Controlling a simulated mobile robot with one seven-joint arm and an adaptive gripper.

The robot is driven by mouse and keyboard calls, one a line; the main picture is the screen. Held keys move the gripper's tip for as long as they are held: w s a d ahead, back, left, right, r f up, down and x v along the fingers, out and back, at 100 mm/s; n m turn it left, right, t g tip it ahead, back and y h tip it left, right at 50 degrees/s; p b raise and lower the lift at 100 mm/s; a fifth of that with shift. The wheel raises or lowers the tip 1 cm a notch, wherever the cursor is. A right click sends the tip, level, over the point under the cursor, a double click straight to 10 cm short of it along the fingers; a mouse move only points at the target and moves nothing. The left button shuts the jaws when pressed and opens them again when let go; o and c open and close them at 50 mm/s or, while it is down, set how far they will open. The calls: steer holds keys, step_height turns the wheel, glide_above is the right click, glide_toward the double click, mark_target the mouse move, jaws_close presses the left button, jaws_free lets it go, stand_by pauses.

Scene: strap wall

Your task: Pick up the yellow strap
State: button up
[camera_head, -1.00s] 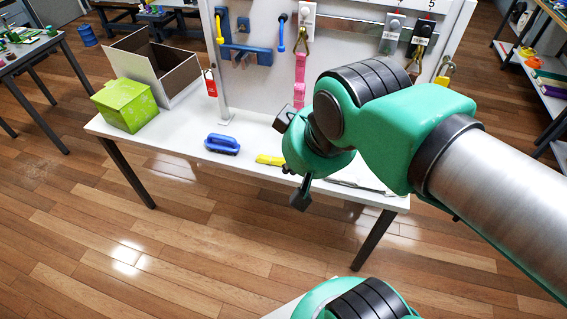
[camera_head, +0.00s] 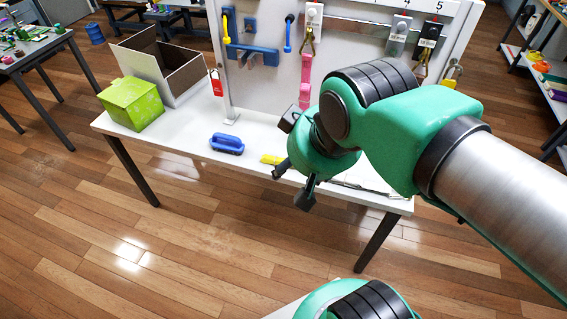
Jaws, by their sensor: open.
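A small yellow piece (camera_head: 449,82) shows at the right end of the hanging board, just above my arm. It seems to be the top of a yellow strap; the rest is hidden behind my arm. Another yellow object (camera_head: 271,159) lies on the white table, partly covered by my gripper; I cannot tell what it is. My gripper (camera_head: 293,184) is open and empty, with its fingers pointing down near the table's front edge. It is well to the left of and below the yellow piece on the board.
A pink strap (camera_head: 305,78) hangs from a hook on the board. Shelves stand at the far right.

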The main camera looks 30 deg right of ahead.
steer(key=w+d+f+n+g+p, duration=0.2)
steer(key=w+d+f+n+p, duration=0.1)
steer(key=w, duration=0.8)
steer(key=w+d+f+n+g+p, duration=0.1)
steer(key=w+d+f+n+p, duration=0.15)
steer(key=w, duration=0.85)
steer(key=w+d+f+n+g+p, duration=0.1)
steer(key=w+d+f, duration=0.2)
steer(key=f, duration=0.3)
steer(key=w+d+f+n+p, duration=0.1)
steer(key=w+d+f+n, duration=0.1)
steer(key=w+f, duration=0.2)
steer(key=w+d+f+n+g+p, duration=0.1)
steer(key=w+d+f, duration=0.2)
steer(key=f, duration=0.7)
steer(key=shift+w+d+f+g+p, duration=0.15)
steer(key=shift+w+d+g+p, duration=0.2)
steer(key=shift+w, duration=0.3)
steer(key=shift+a+f+b, duration=0.1)
steer(key=shift+f+b, duration=0.45)
steer(key=shift+f, duration=3.7)
steer(key=shift+f, duration=0.15)
